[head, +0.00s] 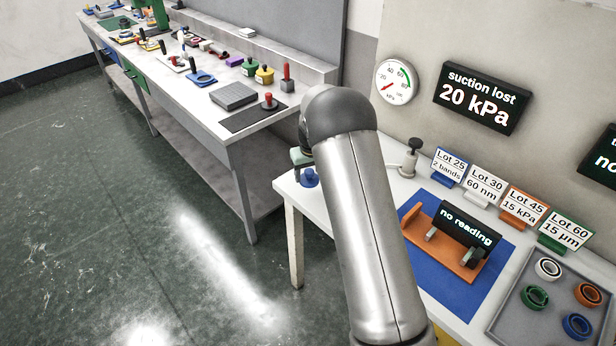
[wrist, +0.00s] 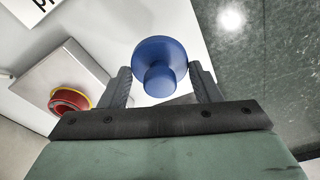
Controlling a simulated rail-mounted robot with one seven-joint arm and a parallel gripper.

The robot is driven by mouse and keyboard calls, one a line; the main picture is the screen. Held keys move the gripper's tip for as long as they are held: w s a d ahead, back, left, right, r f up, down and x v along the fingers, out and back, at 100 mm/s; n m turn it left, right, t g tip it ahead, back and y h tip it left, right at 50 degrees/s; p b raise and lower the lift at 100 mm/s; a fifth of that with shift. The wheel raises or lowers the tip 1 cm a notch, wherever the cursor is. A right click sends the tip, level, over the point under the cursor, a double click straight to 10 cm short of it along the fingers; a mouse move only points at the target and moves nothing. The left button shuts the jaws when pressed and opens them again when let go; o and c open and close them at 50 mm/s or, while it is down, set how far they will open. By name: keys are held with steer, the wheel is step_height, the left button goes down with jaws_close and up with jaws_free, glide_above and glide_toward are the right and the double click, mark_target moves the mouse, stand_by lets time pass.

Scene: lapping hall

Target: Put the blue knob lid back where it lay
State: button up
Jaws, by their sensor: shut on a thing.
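The blue knob lid (wrist: 160,58) is a round disc with a smaller round knob, between the fingers of my gripper (wrist: 162,84) in the wrist view. My gripper is shut on it. In the head view the blue lid (head: 309,179) shows beside my arm, at the left end of the white table (head: 287,188). My gripper (head: 302,162) is mostly hidden there behind my arm. I cannot tell whether the lid touches the tabletop or hangs just above it.
An orange stand (head: 443,250) sits on a blue mat (head: 477,299). A grey tray (head: 536,318) holds several coloured rings. Lot signs (head: 449,163) line the wall side. A black-knobbed fitting (head: 411,158) stands nearby. A crowded bench (head: 250,123) stands left, across open floor.

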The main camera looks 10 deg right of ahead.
mark_target(308, 181)
steer(key=shift+w+f, duration=0.7)
steer(key=shift+f, duration=0.1)
steer(key=shift+w+f+p, duration=0.1)
steer(key=shift+f+p, duration=0.35)
steer(key=shift+f, duration=1.1)
steer(key=shift+f, duration=0.2)
steer(key=o, duration=1.3)
steer(key=shift+r, duration=0.1)
